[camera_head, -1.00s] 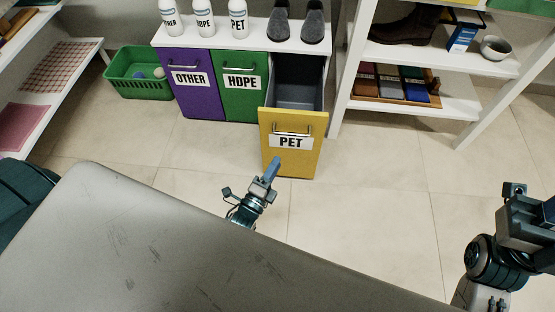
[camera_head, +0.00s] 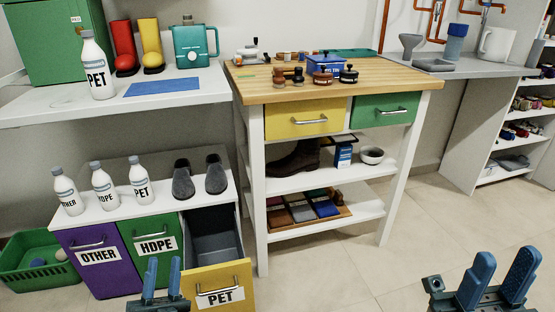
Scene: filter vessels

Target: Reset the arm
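My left gripper (camera_head: 162,281) is at the bottom edge, with two blue fingers pointing up and a gap between them. It is in front of the green HDPE bin (camera_head: 155,243) and left of the yellow PET drawer (camera_head: 222,284), which stands pulled out. Whether it touches anything I cannot tell, but nothing shows between its fingers. My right gripper (camera_head: 496,281) is at the bottom right over bare floor. Its two blue fingers are apart and empty. Most of both arms is out of the picture.
The purple OTHER bin (camera_head: 96,264) stands left of the HDPE bin. Several white bottles and dark shoes (camera_head: 199,176) stand on the bin top. A green basket (camera_head: 38,272) is at far left. A wooden-topped bench (camera_head: 340,88) stands behind. Floor at centre right is clear.

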